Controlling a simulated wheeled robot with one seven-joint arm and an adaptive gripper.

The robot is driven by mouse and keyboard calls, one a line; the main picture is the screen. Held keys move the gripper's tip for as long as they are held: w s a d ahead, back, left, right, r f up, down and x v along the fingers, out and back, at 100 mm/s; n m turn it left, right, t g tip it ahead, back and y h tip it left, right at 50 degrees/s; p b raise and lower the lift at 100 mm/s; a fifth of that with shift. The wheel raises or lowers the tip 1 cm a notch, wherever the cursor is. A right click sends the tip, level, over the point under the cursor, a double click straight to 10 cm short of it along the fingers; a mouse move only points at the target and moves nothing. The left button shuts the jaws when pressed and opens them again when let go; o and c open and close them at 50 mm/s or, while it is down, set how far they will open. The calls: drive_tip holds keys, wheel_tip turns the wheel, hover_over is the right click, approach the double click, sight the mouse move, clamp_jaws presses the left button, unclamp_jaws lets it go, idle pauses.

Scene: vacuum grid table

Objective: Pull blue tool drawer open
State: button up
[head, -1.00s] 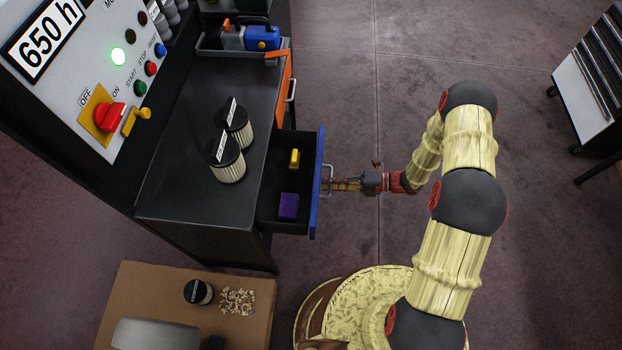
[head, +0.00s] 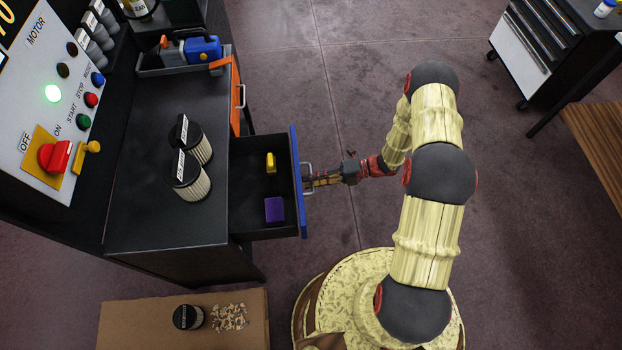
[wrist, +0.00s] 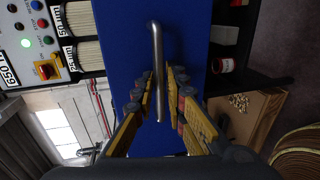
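The blue-fronted tool drawer (head: 298,180) stands pulled out from the black cabinet. Its open tray shows a yellow item (head: 271,162) and a purple block (head: 275,210). The blue front (wrist: 185,30) fills the middle of the wrist view. Its metal bar handle (wrist: 156,45) runs between the two fingers of my gripper (wrist: 160,78), which are closed in around it. In the head view my gripper (head: 312,180) is at the handle on the outer side of the drawer front; finger detail is small there.
Two filters (head: 187,178) stand on the cabinet top (head: 165,225). An orange drawer (head: 236,98) is farther back. A cardboard surface (head: 135,320) with a filter and debris lies in front. The floor (head: 350,90) right of the drawer is clear.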

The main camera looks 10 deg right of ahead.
drive_tip(key=shift+d, duration=0.1)
drive_tip(key=w+v, duration=0.1)
drive_tip(key=v, duration=1)
drive_tip(key=shift+s+d, duration=0.4)
drive_tip(key=shift+s, duration=0.05)
drive_tip(key=shift+r, duration=0.15)
